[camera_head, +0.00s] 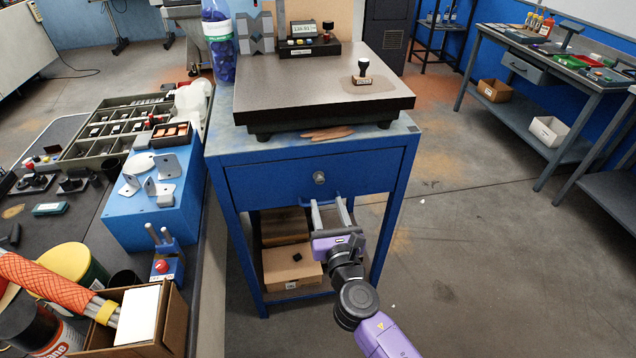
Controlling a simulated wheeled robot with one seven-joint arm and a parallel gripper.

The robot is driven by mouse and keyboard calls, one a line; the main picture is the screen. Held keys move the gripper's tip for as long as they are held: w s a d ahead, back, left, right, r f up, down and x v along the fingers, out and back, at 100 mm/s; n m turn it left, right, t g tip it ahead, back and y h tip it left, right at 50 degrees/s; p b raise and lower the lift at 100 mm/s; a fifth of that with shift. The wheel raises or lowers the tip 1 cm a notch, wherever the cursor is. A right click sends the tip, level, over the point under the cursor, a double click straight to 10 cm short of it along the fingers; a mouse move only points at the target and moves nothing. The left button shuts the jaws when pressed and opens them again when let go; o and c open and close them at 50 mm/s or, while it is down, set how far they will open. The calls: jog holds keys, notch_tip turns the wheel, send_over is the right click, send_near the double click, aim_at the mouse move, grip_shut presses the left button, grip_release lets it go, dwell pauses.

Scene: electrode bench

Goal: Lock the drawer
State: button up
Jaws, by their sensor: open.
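The blue drawer (265,183) sits in a blue stand under a dark stone plate. Its front looks flush with the frame. A round silver lock or knob (319,178) is in the middle of the drawer front; its turn position is too small to tell. A blue handle (304,202) shows at the drawer's lower edge, partly hidden by my fingers. My gripper (328,203) is just below the lock, in front of the handle. Its two pale fingers are apart, with nothing seen held between them. Whether they touch the handle, I cannot tell.
The stone plate (290,90) carries a stamp (361,78) and a small device (308,46). Cardboard boxes (291,268) stand on the shelf below the drawer. A cluttered bench (80,215) is close on the left. The floor (470,250) to the right is clear.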

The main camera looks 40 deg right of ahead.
aim_at(320, 181)
jog(key=shift+n, duration=0.3)
jog(key=shift+x, duration=3.9)
grip_shut()
